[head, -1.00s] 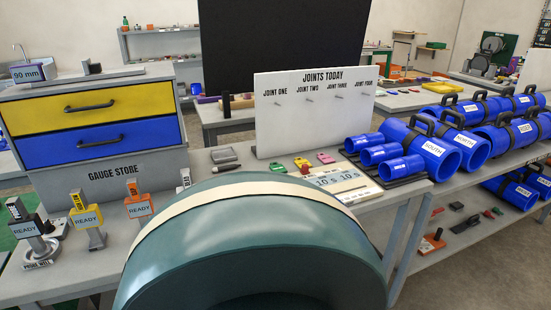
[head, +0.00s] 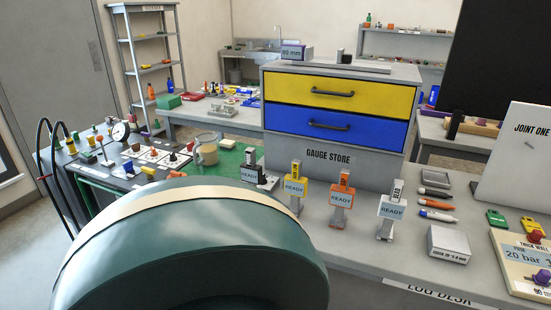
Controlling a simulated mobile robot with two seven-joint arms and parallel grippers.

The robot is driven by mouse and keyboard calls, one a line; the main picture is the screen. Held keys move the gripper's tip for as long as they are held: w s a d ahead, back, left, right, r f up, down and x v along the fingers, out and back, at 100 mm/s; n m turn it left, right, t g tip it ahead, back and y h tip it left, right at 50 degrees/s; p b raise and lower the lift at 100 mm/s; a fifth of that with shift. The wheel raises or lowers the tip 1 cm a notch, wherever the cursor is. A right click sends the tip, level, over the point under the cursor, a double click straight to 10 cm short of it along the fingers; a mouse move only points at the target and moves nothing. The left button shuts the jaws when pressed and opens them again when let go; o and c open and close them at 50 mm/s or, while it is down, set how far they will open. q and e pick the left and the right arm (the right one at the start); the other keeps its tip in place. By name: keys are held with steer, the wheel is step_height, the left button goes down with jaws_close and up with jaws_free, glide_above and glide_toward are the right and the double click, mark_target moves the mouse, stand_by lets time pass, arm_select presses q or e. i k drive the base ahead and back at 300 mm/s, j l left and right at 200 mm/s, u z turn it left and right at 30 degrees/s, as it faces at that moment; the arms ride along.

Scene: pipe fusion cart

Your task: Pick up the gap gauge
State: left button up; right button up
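I cannot tell for sure which thing is the gap gauge. Several small upright tools with READY tags stand in a row on the grey bench (head: 380,252) before the gauge store: a grey and black one (head: 266,179), a yellow one (head: 295,187), an orange one (head: 341,199) and a white one (head: 392,211). Their small lettering is too fine to read surely. A light grey block (head: 448,243) with a small printed label lies to their right. Neither of my grippers is in view. The lower left of the picture is blocked close to the camera.
The gauge store has a yellow drawer (head: 339,93) and a blue drawer (head: 335,127), both shut. Pens (head: 436,204) lie right of the tagged tools. A white joint board (head: 515,165) stands at the right. A dark side bench (head: 100,175) holds many small items.

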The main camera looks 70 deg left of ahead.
mark_target(342, 195)
steer(key=u, duration=1.7)
